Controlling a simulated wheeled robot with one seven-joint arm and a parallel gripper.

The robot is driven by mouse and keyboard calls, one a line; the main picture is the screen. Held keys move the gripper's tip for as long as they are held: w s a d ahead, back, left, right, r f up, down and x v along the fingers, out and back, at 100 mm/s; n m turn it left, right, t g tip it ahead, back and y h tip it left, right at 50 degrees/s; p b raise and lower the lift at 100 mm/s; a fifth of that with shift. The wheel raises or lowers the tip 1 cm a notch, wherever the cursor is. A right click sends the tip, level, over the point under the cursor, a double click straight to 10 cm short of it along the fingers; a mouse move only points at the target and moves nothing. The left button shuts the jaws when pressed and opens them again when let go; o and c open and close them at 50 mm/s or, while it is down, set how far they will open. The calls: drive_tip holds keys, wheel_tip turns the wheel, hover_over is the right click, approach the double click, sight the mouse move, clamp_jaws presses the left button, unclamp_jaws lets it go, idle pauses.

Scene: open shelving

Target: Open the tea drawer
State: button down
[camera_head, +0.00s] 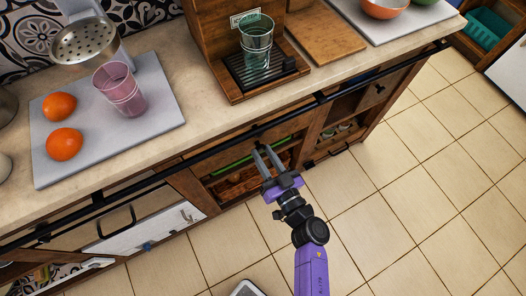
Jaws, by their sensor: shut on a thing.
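My gripper (262,152) reaches from below to the wooden cabinet front under the counter. Its two fingers are shut on what looks like a small dark drawer handle at the cabinet's upper front, just under the black rail. The fingertips hide most of the handle. The wooden drawer front around it cannot be made out clearly, and no label shows whether it is the tea drawer. Below it, an opening shows a green strip (232,167) and brown contents beside my fingers.
A black rail (207,150) runs along the counter's front edge. A low compartment (338,152) with small items is to the right, and a white front (150,228) with a black handle to the left. A pink glass (119,91) and oranges stand on a grey board. Tiled floor is clear at right.

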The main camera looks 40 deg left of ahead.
drive_tip(key=p+v, duration=0.5)
drive_tip(key=v, duration=1.9)
drive_tip(key=shift+s+d+p, duration=0.15)
drive_tip(key=shift+d+p, duration=0.15)
drive_tip(key=shift+p, duration=0.1)
drive_tip(key=shift+f, duration=0.1)
drive_tip(key=c, duration=1.1)
unclamp_jaws()
drive_tip(key=b+v, duration=0.1)
drive_tip(key=v, duration=0.6)
drive_tip(key=shift+s+d, duration=0.15)
drive_tip(key=shift+d, duration=0.15)
